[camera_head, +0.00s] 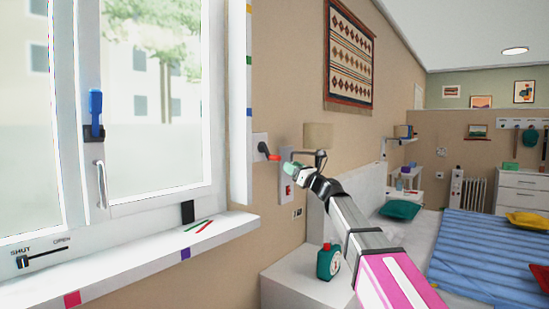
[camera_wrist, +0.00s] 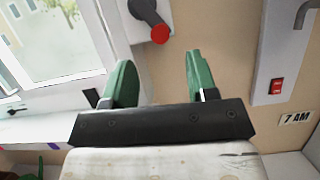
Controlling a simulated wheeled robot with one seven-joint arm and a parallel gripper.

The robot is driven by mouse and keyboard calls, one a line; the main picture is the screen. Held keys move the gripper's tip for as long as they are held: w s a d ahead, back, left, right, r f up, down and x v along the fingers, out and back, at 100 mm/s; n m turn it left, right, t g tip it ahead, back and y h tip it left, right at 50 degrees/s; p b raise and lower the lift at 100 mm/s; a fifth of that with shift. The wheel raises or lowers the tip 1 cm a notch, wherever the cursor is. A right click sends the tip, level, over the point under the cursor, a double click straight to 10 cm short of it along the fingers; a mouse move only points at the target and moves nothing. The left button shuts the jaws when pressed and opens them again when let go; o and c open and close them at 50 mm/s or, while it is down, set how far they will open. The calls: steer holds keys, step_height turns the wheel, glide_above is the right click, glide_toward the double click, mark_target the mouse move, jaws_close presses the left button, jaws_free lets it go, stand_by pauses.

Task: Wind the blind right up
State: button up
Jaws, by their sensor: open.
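A crank with a dark arm and a red knob (camera_head: 273,157) sits on a white plate (camera_head: 259,143) on the wall just right of the window. In the wrist view the red knob (camera_wrist: 160,33) is ahead of my fingers, between their lines and nearer the left one. My gripper (camera_head: 291,168), with green fingers, is just right of and below the knob in the head view. In the wrist view its fingers (camera_wrist: 158,80) are apart with nothing between them. The window (camera_head: 150,100) shows buildings and a tree; I cannot make out a blind across it.
A switch plate with a red switch (camera_wrist: 275,86) is right of the crank. A "7 AM" label (camera_wrist: 297,118) is below it. The window sill (camera_head: 140,258) juts out below left.

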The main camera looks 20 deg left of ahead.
mark_target(280, 159)
steer(key=x, duration=1)
steer(key=shift+w+a, duration=0.1)
steer(key=c, duration=0.8)
